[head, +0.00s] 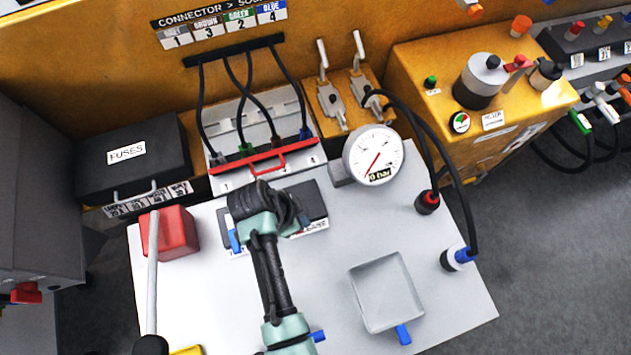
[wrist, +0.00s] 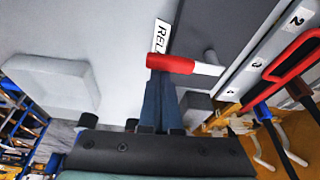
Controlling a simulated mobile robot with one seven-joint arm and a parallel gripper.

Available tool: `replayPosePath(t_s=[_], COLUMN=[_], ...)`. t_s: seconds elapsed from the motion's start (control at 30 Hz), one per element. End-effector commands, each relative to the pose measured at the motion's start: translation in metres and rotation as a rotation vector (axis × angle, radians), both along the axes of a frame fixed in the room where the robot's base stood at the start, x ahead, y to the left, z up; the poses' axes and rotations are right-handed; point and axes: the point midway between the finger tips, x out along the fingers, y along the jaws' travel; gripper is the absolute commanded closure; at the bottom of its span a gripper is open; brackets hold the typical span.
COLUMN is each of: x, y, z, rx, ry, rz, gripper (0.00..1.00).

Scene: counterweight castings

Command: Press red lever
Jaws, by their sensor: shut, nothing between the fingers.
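The red lever (wrist: 170,63) has a red grip and a pale shaft and shows in the wrist view, beside a white label starting "REL". My gripper (wrist: 160,78) is shut, its blue-grey fingers pointing at the red grip. The fingertips are at or just under the grip; I cannot tell if they touch. In the head view my arm and wrist cover most of the dark switch panel (head: 314,205) with the label ending in "EASE", and the red lever is hidden there. A blue lever-like piece (head: 233,240) shows at the panel's left side.
A red block (head: 172,235) with a long pale lever (head: 152,275) stands left of my arm. A pressure gauge (head: 373,155) reading 0 bar and a grey tray (head: 386,292) are to the right. A red-handled connector bar (head: 268,160) lies behind.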

Motion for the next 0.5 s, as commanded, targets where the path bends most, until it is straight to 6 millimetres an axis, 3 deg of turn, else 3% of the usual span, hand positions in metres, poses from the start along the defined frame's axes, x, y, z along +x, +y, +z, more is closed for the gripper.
replayPosePath(t_s=[0.23, 0.43, 0.5], x=[0.003, 0.016, 0.015], y=[-0.006, -0.036, -0.027], z=[0.000, 0.000, 0.015], rx=[0.000, 0.000, 0.001], ry=[0.001, -0.001, -0.006], rz=[-0.001, -0.003, 0.006], gripper=[1.00, 1.00, 1.00])
